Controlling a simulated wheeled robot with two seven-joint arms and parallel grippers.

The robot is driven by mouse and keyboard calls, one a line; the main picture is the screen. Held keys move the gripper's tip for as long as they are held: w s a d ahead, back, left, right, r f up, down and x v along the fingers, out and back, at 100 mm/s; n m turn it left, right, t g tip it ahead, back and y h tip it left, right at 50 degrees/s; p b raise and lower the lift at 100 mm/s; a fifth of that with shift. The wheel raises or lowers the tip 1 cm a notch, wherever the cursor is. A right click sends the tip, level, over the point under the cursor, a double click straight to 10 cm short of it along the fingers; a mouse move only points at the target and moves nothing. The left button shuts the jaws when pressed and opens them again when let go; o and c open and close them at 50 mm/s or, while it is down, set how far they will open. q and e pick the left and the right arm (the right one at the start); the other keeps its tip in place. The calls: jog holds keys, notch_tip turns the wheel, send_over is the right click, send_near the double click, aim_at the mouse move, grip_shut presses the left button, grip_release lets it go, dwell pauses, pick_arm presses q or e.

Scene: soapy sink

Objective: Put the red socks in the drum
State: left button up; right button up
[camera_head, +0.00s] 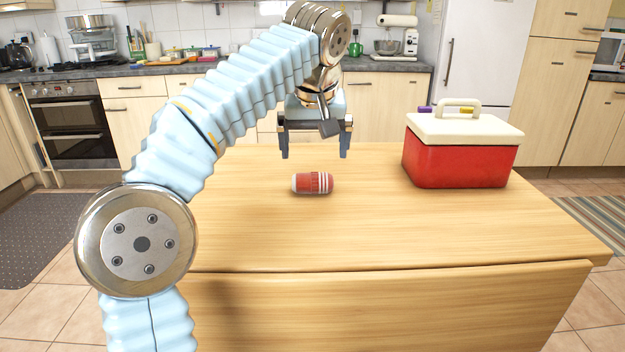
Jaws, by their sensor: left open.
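My left arm comes in from the left and arches over the table. No drum can be made out in this view. My right gripper is not in view.
A red cooler box (460,155) with a cream lid and handle stands at the table's right back, closed. The table between the socks and the cooler is clear. Kitchen counters, an oven (70,125) and a fridge (482,60) stand behind.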

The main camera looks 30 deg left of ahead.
aim_at(313, 173)
pick_arm(q)
jog(key=x, duration=0.9)
jog(key=shift+w+a+f, duration=0.1)
jog(key=shift+a+f, duration=0.05)
jog(key=shift+a, duration=0.05)
jog(key=c, duration=0.8)
jog(key=shift+r, duration=0.65)
jog(key=s+a+r, duration=0.1)
jog(key=s+r, duration=0.6)
jog(key=s, duration=0.2)
jog(key=s+a+r, duration=0.1)
jog(key=s+r, duration=0.3)
jog(key=s, duration=0.1)
jog(key=shift+a+r, duration=0.35)
jog(key=shift+a, duration=0.05)
